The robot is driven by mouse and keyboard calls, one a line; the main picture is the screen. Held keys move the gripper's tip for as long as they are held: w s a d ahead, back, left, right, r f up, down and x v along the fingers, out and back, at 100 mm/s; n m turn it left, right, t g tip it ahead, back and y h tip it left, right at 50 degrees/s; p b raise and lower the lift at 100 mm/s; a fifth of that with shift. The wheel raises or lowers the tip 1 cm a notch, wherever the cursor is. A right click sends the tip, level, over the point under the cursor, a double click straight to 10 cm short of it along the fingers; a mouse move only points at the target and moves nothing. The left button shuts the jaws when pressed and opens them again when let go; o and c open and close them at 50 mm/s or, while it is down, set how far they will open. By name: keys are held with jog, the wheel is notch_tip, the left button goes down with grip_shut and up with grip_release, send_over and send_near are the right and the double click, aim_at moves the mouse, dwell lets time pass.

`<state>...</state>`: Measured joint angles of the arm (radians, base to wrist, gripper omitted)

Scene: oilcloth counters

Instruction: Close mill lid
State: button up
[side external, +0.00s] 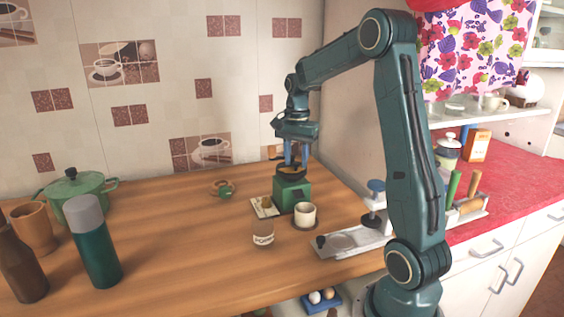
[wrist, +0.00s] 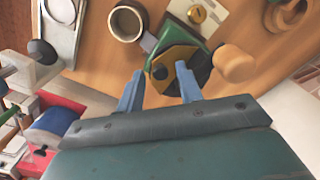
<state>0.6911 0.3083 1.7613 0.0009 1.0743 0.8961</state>
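The mill (side external: 291,192) is a green box with a dark and brass-coloured top, standing on the wooden counter. In the wrist view the mill (wrist: 200,44) shows a brass-coloured plate (wrist: 180,56) with a small dark knob (wrist: 160,71). How far the lid stands open is not clear. A round wooden knob (wrist: 236,61) shows at the mill's right. My gripper (side external: 296,163) points down over the mill's top. Its two blue fingers are apart, with the dark knob showing between their tips (wrist: 157,74) in the wrist view. I see nothing held; contact cannot be told.
A cream cup (side external: 305,213) stands close in front of the mill, and a pale card (side external: 264,207) with a brass piece lies beside it. The counter's left middle is mostly clear.

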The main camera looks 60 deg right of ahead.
jog(key=shift+d+n, duration=0.1)
jog(key=shift+n, duration=0.2)
